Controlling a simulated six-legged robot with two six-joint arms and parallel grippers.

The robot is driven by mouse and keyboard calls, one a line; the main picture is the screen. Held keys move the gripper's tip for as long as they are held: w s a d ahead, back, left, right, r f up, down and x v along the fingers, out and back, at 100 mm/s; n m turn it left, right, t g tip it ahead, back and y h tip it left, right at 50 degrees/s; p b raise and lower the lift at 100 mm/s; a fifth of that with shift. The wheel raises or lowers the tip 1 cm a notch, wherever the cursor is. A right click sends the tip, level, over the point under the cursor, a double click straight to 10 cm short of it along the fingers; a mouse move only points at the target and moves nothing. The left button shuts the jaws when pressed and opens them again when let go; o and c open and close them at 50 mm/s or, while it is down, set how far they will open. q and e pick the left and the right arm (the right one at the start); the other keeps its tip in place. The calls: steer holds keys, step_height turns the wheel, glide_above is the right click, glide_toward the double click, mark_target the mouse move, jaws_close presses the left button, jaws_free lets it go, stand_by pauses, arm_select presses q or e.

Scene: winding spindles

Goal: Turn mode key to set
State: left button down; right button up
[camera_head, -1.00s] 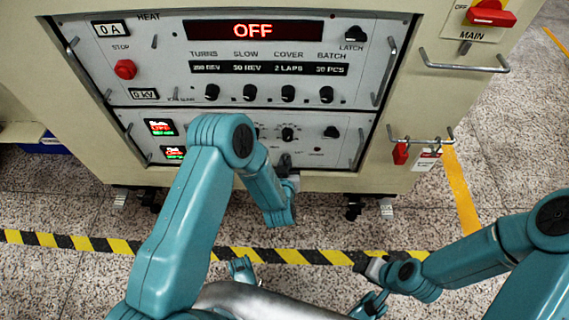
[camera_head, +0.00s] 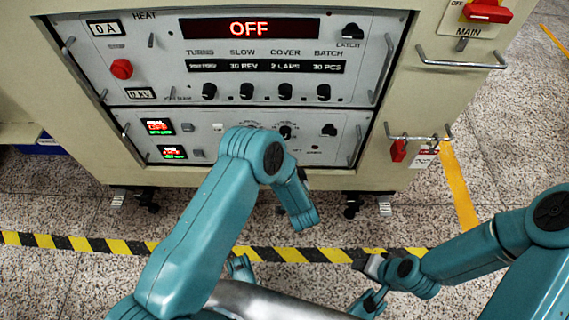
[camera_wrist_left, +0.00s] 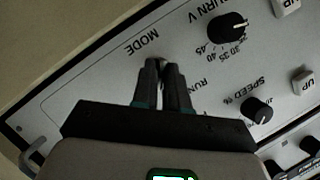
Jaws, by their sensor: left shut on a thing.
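The mode key (camera_wrist_left: 159,65) is a small metallic piece on the lower panel, just below the upside-down MODE label (camera_wrist_left: 142,46) in the left wrist view. My left gripper (camera_wrist_left: 163,72) is shut on it, and the fingers hide most of the key. How far the key is turned cannot be told; a RUN label (camera_wrist_left: 209,88) shows to its right. In the head view my left arm covers this part of the panel, and the key does not show. My right gripper (camera_head: 372,266) is low over the floor, away from the cabinet; its jaws are too small to judge.
The upper panel carries a red OFF display (camera_head: 249,29), a row of black knobs and a red stop button (camera_head: 121,69). Metal handles stick out, one (camera_head: 462,57) below the red main switch (camera_head: 487,11).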

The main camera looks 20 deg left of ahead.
arm_select(q)
steer(key=shift+w+r+m+y, duration=0.1)
steer(key=shift+m+y, duration=0.2)
stand_by(0.4)
steer(key=c, duration=1.2)
jaws_free()
steer(key=shift+c, duration=0.2)
